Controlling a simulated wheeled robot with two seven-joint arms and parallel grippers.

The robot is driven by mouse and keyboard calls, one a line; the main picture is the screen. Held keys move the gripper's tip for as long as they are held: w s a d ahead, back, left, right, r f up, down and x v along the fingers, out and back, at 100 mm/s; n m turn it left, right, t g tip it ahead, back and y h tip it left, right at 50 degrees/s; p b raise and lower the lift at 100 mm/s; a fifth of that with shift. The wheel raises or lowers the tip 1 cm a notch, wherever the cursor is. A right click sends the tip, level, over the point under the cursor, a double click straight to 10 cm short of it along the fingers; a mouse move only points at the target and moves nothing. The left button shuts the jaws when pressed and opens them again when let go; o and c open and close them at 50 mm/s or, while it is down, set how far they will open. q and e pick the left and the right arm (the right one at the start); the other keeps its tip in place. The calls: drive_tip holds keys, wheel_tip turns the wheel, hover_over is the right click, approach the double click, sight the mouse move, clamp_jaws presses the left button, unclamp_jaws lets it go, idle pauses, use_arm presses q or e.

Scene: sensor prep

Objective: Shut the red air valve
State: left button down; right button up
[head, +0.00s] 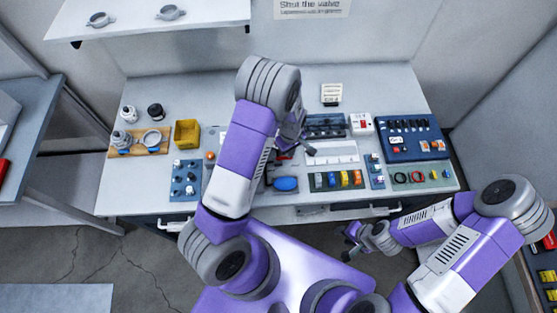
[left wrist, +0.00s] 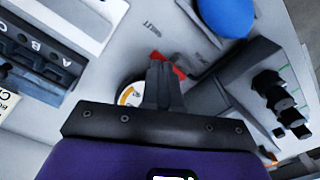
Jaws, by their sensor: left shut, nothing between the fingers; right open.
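The red air valve's handle (left wrist: 178,72) shows in the left wrist view as a small red bar, partly hidden behind my left fingertips. In the head view a bit of red (head: 284,156) shows beneath my left gripper (head: 293,147). My left gripper's fingers (left wrist: 163,65) are shut with nothing between them. Their tips are at the red handle, crossing its middle in the wrist view; I cannot tell whether they touch. My right gripper (head: 355,240) is open and empty, in front of the bench's front edge.
A round gauge (left wrist: 129,95) sits beside the fingers. A blue disc (head: 286,184) lies near the bench front. A yellow bin (head: 187,133) and a wooden tray (head: 163,150) stand left; a blue panel (head: 398,152) stands right. My left arm hides the bench's middle.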

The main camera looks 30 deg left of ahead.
use_arm(q)
drive_tip(key=shift+s+d+r+p, duration=0.1)
drive_tip(key=shift+r+p, duration=0.95)
drive_tip(key=shift+r, duration=0.55)
